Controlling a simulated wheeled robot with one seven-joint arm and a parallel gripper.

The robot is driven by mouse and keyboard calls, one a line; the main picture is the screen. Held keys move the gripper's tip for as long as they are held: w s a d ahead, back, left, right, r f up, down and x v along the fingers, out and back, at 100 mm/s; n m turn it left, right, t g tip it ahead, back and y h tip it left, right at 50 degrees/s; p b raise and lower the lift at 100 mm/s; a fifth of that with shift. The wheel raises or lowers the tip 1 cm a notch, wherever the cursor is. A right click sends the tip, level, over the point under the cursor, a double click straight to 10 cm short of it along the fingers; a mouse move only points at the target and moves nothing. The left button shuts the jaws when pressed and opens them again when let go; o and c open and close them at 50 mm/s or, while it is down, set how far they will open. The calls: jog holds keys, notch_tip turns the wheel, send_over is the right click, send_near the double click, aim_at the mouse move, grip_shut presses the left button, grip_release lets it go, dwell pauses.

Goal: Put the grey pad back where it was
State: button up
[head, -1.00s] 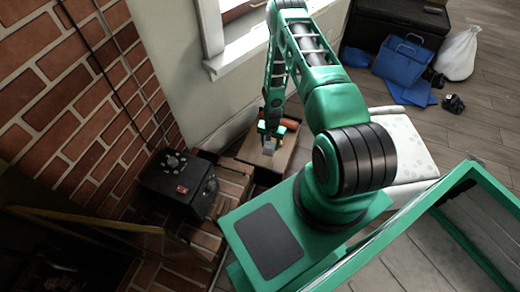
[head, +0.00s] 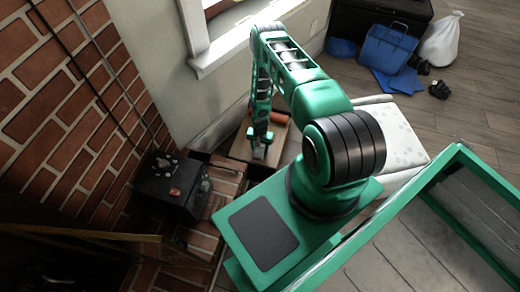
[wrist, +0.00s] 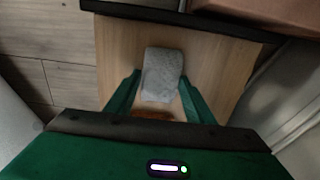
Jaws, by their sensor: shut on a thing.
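The grey pad (wrist: 162,75) is a small light-grey block with rounded corners. In the wrist view it sits between the two green fingers of my gripper (wrist: 160,80), which is shut on it. In the head view my gripper (head: 259,140) points down over a small wooden-topped stand (head: 240,150) by the wall, with the pad (head: 259,153) showing as a grey patch at its tips. The wooden top (wrist: 215,70) fills the wrist view behind the pad. I cannot tell whether the pad touches the wood.
An orange-brown roll (head: 278,117) lies at the far end of the stand, close to my gripper. A black box (head: 172,186) stands on the brick hearth to the left. A pale cushioned seat (head: 395,135) is to the right. The wall and window sill (head: 225,52) rise behind.

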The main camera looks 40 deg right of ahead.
jog(key=o, duration=1.1)
jog(key=shift+o, duration=0.2)
